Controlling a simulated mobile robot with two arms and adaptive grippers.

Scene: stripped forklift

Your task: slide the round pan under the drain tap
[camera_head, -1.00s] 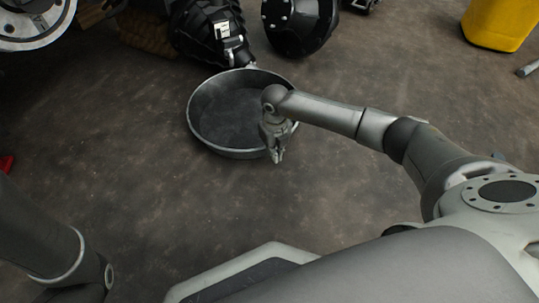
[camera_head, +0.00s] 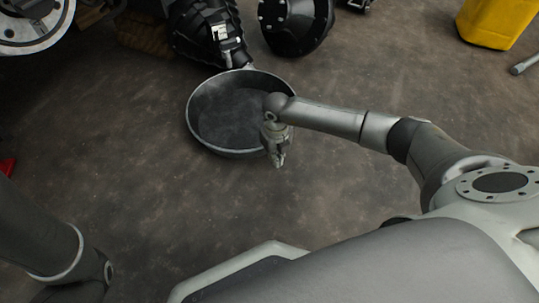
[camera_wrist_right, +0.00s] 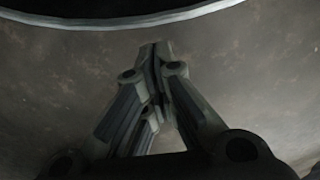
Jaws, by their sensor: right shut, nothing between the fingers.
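The round pan (camera_head: 215,150) is a wide, shallow grey metal pan lying flat on the floor. Its near rim also shows as a curved edge across the top of the right wrist view (camera_wrist_right: 120,22). A black ribbed housing with a metal fitting (camera_head: 228,45) stands at the pan's far edge; I cannot tell whether the fitting is the drain tap. My right gripper (camera_head: 279,163) is shut and empty, pointing down just outside the pan's near right rim. Its closed fingers (camera_wrist_right: 157,60) show bare floor beyond them. My left gripper is out of view; only part of that arm shows at left.
A black round hub (camera_head: 298,22) stands behind the pan to the right. A yellow container (camera_head: 490,22) and a metal rod (camera_head: 526,64) lie at the far right. A wheel (camera_head: 35,22) is at the upper left. The floor in front of the pan is clear.

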